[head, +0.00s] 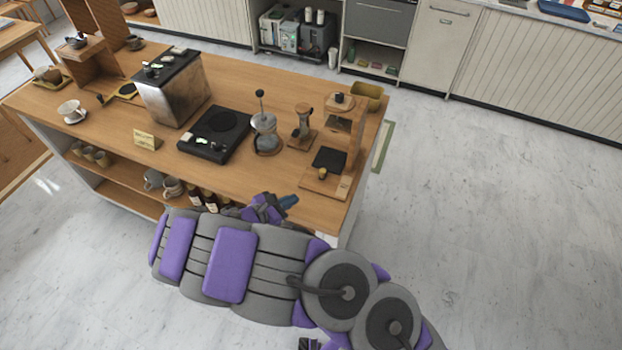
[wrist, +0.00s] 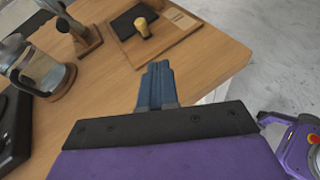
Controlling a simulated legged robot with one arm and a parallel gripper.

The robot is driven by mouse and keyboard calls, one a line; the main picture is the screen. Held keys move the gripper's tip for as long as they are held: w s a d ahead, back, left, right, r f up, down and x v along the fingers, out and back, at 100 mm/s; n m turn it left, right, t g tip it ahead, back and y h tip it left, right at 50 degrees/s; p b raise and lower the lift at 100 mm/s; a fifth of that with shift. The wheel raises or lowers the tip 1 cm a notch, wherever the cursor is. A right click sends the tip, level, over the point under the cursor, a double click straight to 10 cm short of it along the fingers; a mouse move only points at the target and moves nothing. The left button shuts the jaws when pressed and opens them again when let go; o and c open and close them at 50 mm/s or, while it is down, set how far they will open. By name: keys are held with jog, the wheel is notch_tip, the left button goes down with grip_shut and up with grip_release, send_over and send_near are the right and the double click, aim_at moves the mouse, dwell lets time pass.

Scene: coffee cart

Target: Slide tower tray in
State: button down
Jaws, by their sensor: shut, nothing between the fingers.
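The wooden tower (head: 338,122) stands at the right end of the cart's top. Its tray (head: 314,183), a flat wooden board, sticks out from the tower's foot towards the cart's front edge. A black square pad (head: 329,158) and a small yellowish knob (head: 322,173) are on it. The wrist view shows the tray (wrist: 180,21), the pad (wrist: 127,22) and the knob (wrist: 142,27) near the top. My gripper (head: 291,200) is shut and empty by the cart's front edge, left of the tray and apart from it. Its blue fingers (wrist: 158,68) point towards the knob side.
A glass coffee pot (head: 266,135), a wooden stand (head: 302,125) and a black scale (head: 214,134) stand left of the tower. A yellowish box (head: 367,96) sits behind it. Bottles and cups fill the shelf below. Bare tabletop lies in front of the pot, and open floor lies right.

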jog(key=n+t+y, duration=0.1)
jog(key=n+t, duration=0.1)
jog(key=n, duration=0.1)
jog(key=b, duration=0.2)
send_near(313, 186)
jog(key=w+d, duration=0.1)
jog(key=w+d+r, duration=0.1)
jog(key=w, duration=0.1)
jog(key=shift+w+d, duration=0.25)
jog(key=w+d+b, duration=0.1)
jog(key=w+d, duration=0.1)
jog(key=w, duration=0.1)
jog(key=shift+d+f, duration=0.1)
jog(key=shift+d, duration=0.3)
jog(key=shift+w+d, duration=0.3)
jog(key=shift+w, duration=0.25)
jog(key=shift+w+a, duration=0.1)
jog(key=shift+a, duration=0.1)
